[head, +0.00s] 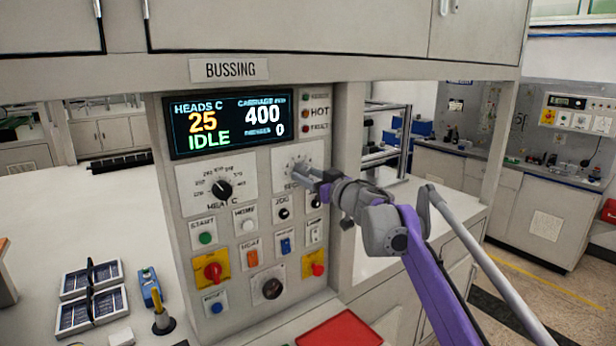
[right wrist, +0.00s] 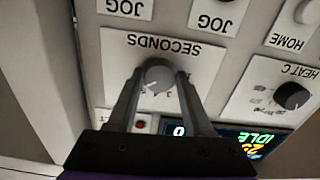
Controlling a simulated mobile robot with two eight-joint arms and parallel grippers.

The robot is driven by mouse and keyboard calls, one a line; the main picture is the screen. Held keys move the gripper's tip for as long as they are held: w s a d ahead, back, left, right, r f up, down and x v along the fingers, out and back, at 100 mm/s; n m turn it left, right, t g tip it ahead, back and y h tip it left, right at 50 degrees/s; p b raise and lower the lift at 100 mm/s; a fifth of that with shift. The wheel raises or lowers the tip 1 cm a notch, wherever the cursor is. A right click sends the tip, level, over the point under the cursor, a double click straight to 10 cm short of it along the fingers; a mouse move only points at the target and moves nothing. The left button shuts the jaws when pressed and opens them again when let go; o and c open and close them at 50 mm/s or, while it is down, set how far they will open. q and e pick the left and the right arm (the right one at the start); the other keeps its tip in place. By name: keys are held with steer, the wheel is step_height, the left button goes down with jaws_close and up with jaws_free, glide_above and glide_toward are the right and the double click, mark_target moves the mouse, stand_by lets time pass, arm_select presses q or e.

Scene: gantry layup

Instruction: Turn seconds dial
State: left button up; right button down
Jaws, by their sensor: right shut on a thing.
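The seconds dial (right wrist: 158,80) is a round grey knob on a white plate lettered SECONDS, upside down in the right wrist view. My right gripper (right wrist: 157,84) has one finger on each side of the knob and is shut on it. In the head view my right gripper (head: 312,177) reaches in from the right and hides most of the dial; the top of its plate (head: 297,157) shows. The display (head: 230,122) reads 25, IDLE, 400 and a 0 on its lower line. My left gripper is not in view.
The black heat dial (head: 222,189) is left of the seconds plate. Jog and home buttons (head: 247,225) lie below, with red knobs on yellow plates (head: 212,272) lower down. A red tray (head: 340,330) lies at the panel's foot. The white bench at left has clear room.

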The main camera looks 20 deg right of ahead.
steer(key=n, duration=0.5)
steer(key=shift+n, duration=0.4)
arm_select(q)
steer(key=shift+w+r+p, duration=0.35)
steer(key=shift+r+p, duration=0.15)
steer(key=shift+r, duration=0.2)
arm_select(e)
steer(key=n, duration=0.5)
steer(key=shift+c, duration=1.6)
jaws_free()
steer(key=shift+d, duration=0.1)
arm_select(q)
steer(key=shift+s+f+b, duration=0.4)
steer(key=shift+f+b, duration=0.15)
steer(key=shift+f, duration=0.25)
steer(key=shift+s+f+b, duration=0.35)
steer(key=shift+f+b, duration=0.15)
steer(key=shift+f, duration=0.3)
arm_select(e)
steer(key=v, duration=1)
steer(key=shift+s, duration=0.4)
